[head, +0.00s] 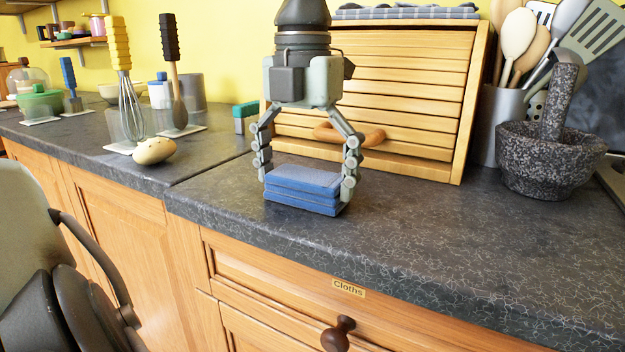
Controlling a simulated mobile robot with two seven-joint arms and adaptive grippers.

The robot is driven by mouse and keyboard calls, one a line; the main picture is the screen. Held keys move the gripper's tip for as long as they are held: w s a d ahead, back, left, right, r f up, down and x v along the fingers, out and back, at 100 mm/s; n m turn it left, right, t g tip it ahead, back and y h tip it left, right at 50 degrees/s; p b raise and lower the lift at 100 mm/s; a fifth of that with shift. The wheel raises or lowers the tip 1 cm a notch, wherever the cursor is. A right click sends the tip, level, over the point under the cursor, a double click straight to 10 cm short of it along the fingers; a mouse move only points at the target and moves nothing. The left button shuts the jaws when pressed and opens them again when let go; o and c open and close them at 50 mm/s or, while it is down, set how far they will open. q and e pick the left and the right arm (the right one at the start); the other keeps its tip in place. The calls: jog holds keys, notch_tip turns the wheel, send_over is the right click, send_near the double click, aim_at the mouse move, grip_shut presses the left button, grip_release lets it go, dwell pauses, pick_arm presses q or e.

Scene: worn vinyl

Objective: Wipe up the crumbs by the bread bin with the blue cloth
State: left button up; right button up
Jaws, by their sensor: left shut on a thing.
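The blue cloth (303,190) is a folded, layered pad in front of the bread bin, near the counter's front edge. My left gripper (307,186) points down from above and is shut on it, one finger at each side. The cloth is at the countertop; I cannot tell whether it presses on it. The wooden bread bin (410,105) has a slatted roll front, which looks closed, and a rounded wooden handle (365,137) partly behind the gripper. I cannot make out crumbs on the dark, pale-veined counter (430,240). My right gripper is not in view.
A granite mortar and pestle (545,160) and a utensil pot (500,120) stand right of the bin. A potato-like item (154,151), a whisk (130,105) and a green-and-grey block (245,116) are left. The counter right of the cloth is clear. A drawer labelled Cloths (348,287) is below.

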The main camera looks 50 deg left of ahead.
aim_at(277, 170)
pick_arm(q)
jog(key=shift+s+a, duration=0.25)
jog(key=shift+a, duration=0.4)
jog(key=shift+s+a, duration=0.2)
jog(key=shift+a, duration=0.5)
jog(key=shift+s+a, duration=0.25)
jog(key=shift+a, duration=0.4)
jog(key=shift+s+a+b, duration=0.2)
jog(key=shift+s+a, duration=0.05)
jog(key=shift+a, duration=0.6)
jog(key=shift+s+a+b, duration=0.25)
jog(key=shift+s+a, duration=0.05)
jog(key=shift+a, duration=0.6)
jog(key=shift+s+a+b, duration=0.2)
jog(key=shift+s+a, duration=0.05)
jog(key=shift+a, duration=0.6)
notch_tip(277, 170, up, 7)
jog(key=p, duration=0.6)
